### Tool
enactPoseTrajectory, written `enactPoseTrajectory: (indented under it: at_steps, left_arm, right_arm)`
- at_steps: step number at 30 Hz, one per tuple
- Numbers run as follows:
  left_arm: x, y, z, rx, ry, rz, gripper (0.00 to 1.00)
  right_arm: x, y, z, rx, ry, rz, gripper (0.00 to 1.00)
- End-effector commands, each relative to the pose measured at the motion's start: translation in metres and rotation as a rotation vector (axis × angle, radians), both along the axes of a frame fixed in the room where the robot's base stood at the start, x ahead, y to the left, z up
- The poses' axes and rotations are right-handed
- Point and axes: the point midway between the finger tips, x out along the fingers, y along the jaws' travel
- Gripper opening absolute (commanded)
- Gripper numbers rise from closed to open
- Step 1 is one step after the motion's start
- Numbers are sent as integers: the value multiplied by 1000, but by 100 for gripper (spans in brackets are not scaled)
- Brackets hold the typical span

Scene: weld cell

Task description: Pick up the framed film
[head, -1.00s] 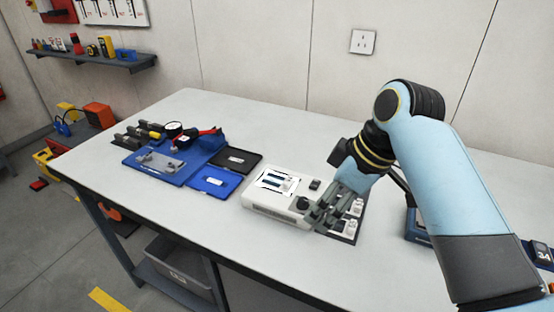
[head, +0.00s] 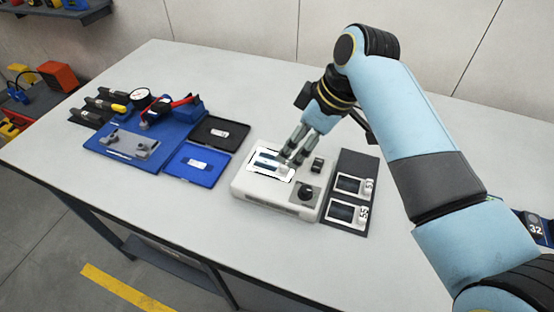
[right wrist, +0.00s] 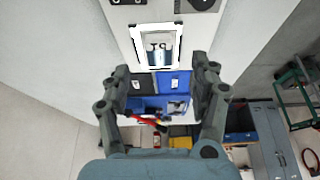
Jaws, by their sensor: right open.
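A white-framed film (head: 268,161) lies on the lit top of a pale viewer box (head: 270,201) in the head view. It also shows near the top middle of the right wrist view (right wrist: 157,46), with a dark and pale picture inside its frame. My right gripper (head: 291,156) is open and empty, with its fingers above the right side of the film. In the right wrist view the two fingers (right wrist: 161,72) are spread wide, one to each side below the frame. Whether a fingertip touches the viewer cannot be told. My left gripper is out of view.
Two more framed films (head: 348,213) lie on a dark board (head: 352,164) right of the viewer. Left are a black tray (head: 219,133), a blue tray (head: 196,164) and a blue fixture mat (head: 120,147).

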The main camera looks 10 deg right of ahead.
Motion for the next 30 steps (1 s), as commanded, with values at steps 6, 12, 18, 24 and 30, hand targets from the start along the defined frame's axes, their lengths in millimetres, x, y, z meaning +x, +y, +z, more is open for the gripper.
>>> enactPoseTrajectory:
  at_steps: [6,12,18,24,30]
  left_arm:
    - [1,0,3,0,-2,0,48]
    - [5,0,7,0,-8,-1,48]
    - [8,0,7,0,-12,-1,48]
    - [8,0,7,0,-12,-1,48]
    - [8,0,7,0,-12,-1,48]
  right_arm:
    - [3,4,-18,0,2,-1,62]
    - [10,11,-49,0,2,1,62]
    - [13,14,-59,-1,-2,-1,62]
    - [12,14,-59,-1,-1,0,55]
    - [12,14,-59,-1,-1,0,29]
